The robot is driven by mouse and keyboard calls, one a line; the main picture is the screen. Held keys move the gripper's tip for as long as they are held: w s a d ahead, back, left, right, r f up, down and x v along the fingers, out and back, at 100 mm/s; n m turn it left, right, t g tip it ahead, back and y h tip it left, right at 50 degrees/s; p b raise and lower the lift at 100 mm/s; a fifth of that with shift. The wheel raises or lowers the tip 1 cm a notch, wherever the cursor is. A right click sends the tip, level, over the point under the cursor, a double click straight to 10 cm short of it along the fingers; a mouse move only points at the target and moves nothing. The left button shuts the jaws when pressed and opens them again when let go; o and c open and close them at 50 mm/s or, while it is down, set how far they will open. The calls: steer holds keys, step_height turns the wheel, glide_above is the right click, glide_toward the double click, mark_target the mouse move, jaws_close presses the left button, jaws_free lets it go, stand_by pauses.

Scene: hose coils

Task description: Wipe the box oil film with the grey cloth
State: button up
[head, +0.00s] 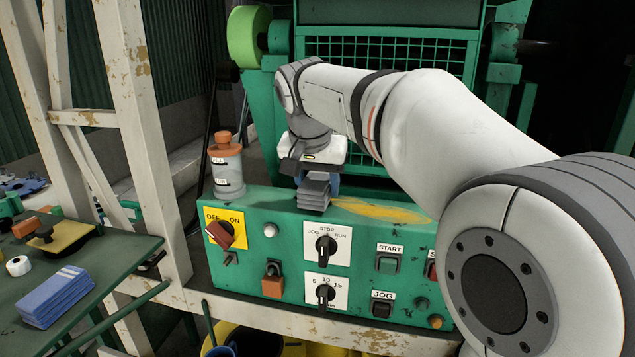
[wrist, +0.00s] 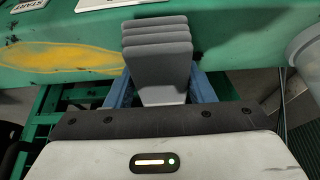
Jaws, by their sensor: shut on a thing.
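My gripper (head: 318,178) points down and is shut on the cloth; in the wrist view the cloth (wrist: 157,55) sits between the blue fingers (wrist: 158,92). The yellow oil film (head: 385,211) lies on the box top just right of the cloth. Whether the cloth touches the box top is hard to tell.
A clear canister with an orange cap (head: 227,165) stands on the box's left end, close to my gripper. Knobs and switches (head: 327,250) cover the box front. A green side table (head: 95,262) at left holds a blue cloth stack (head: 55,296). Green mesh machinery stands behind.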

mark_target(396, 210)
steer(key=shift+f+b, duration=0.55)
steer(key=shift+f, duration=0.15)
stand_by(0.7)
steer(key=shift+s+d+b, duration=0.2)
steer(key=shift+s+d, duration=0.05)
steer(key=shift+d, duration=0.55)
steer(key=shift+s+d+b, duration=0.15)
steer(key=shift+s+d, duration=0.15)
steer(key=shift+d, duration=0.45)
steer(key=shift+s+d+b, duration=0.2)
steer(key=shift+s+d, duration=0.05)
steer(key=shift+d, duration=0.55)
steer(key=shift+s+d, duration=0.2)
steer(key=shift+d, duration=0.35)
steer(key=shift+s+d, duration=0.15)
steer(key=shift+d, duration=0.35)
steer(key=shift+s+d+b, duration=0.2)
steer(key=shift+s+d, duration=0.05)
steer(key=shift+d, duration=0.4)
steer(key=shift+s+d+b, duration=0.2)
steer(key=shift+d, duration=0.45)
steer(key=shift+s+d, duration=0.25)
steer(key=shift+d, duration=0.5)
steer(key=shift+s+d, duration=0.3)
steer(key=shift+d, duration=0.5)
steer(key=shift+s+d, duration=0.25)
steer(key=shift+d, duration=0.5)
steer(key=shift+d, duration=0.1)
